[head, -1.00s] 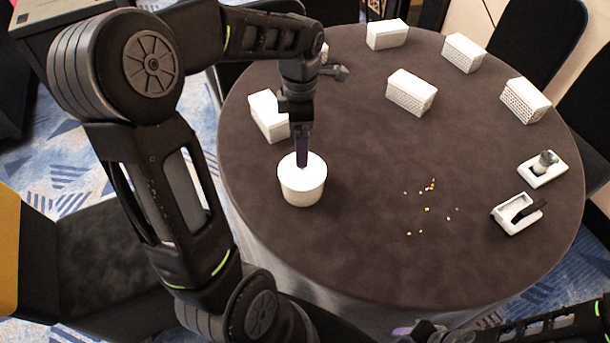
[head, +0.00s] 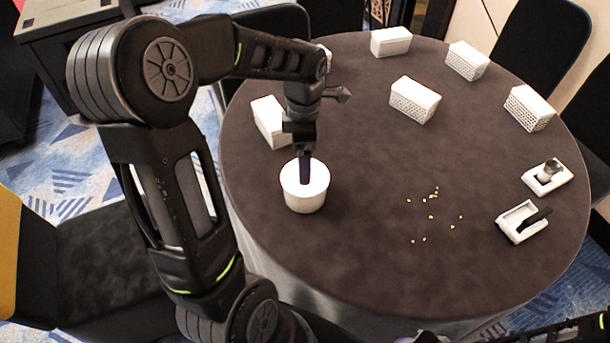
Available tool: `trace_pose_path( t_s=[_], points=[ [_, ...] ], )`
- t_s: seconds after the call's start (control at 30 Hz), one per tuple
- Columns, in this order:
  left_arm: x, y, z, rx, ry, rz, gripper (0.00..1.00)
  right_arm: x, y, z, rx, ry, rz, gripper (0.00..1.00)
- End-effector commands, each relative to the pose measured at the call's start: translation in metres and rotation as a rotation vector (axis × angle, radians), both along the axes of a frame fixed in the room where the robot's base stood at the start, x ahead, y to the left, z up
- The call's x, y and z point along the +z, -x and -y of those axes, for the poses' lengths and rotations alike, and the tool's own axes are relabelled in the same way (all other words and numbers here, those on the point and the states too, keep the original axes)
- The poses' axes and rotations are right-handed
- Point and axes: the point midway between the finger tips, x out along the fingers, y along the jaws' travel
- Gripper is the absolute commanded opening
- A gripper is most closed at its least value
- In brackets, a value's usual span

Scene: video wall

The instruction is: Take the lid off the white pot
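The white pot (head: 303,199) stands upright on the round table, left of its middle. Its white lid (head: 318,177) looks to be in place on top. My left gripper (head: 305,180) points straight down with its fingers at the middle of the lid. The fingers overlap the lid's centre, so any knob there is hidden, and I cannot tell whether they are closed on it. My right arm (head: 560,333) shows only at the lower right edge; its fingertips are not clearly visible.
The brown round table (head: 360,170) carries several white perforated boxes (head: 414,99) toward the back. Small yellowish bits (head: 431,217) lie right of the pot. Two white holders, one with a grey cup (head: 547,171) and one with a black-handled tool (head: 523,222), sit at the right.

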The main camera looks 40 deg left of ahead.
Motion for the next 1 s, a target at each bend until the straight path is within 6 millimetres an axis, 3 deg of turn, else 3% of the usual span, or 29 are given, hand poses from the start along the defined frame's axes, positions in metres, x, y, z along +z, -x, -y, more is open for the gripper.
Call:
trace_pose_path(
  t_s=[0.17, 0.5, 1.0],
  points=[
    [-0.005, 0.000, 0.001, 0.000, 0.000, -0.004, 1.00, 0.003, 0.000, 0.000, 0.000, 0.000, -0.001, 0.36],
    [-0.049, 0.000, 0.003, 0.001, 0.001, -0.003, 1.00, 0.012, 0.002, 0.001, -0.002, 0.003, -0.004, 0.36],
    [-0.052, -0.001, 0.003, 0.001, 0.000, 0.000, 1.00, 0.011, 0.002, 0.001, -0.001, 0.003, -0.005, 0.36]
  ],
)
